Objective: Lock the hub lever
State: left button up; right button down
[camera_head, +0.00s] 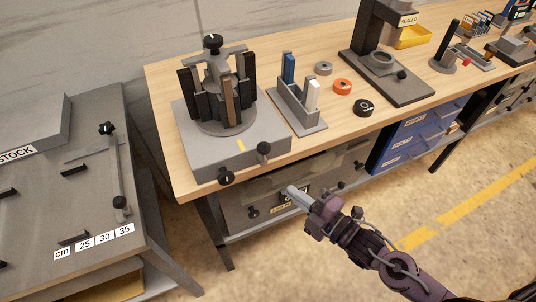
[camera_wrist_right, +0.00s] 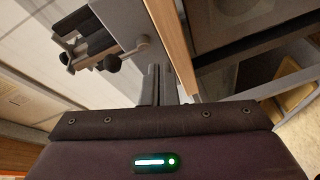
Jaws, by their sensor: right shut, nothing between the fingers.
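The hub fixture (camera_head: 222,95) stands on a grey base block (camera_head: 235,152) at the left end of the workbench. Dark upright holders and one brown piece surround its hub, with a black knob (camera_head: 213,42) on top. A black-knobbed lever (camera_head: 263,149) stands at the base's front, beside a yellow mark. Another black knob (camera_head: 227,177) sits lower at the front left. I cannot tell which is the hub lever. My right gripper (camera_head: 292,191) is shut and empty, in front of the bench and below the knobs. In the right wrist view its fingers (camera_wrist_right: 161,85) point toward the fixture. My left gripper is out of view.
Right of the fixture stands a grey holder (camera_head: 297,118) with blue and white pieces, beside several rings. A grey press (camera_head: 385,75) stands farther right. The bench's front edge and under-shelf lie close to my right arm. A side table (camera_head: 85,190) stands left.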

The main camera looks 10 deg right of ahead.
aim_at(264, 154)
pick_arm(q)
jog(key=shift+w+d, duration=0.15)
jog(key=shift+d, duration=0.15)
pick_arm(e)
jog(key=s+a+r+n+y, duration=0.3)
jog(key=r, duration=0.5)
jog(key=shift+a+g, duration=0.35)
jog(key=shift+g, duration=0.05)
jog(key=shift+r, duration=0.1)
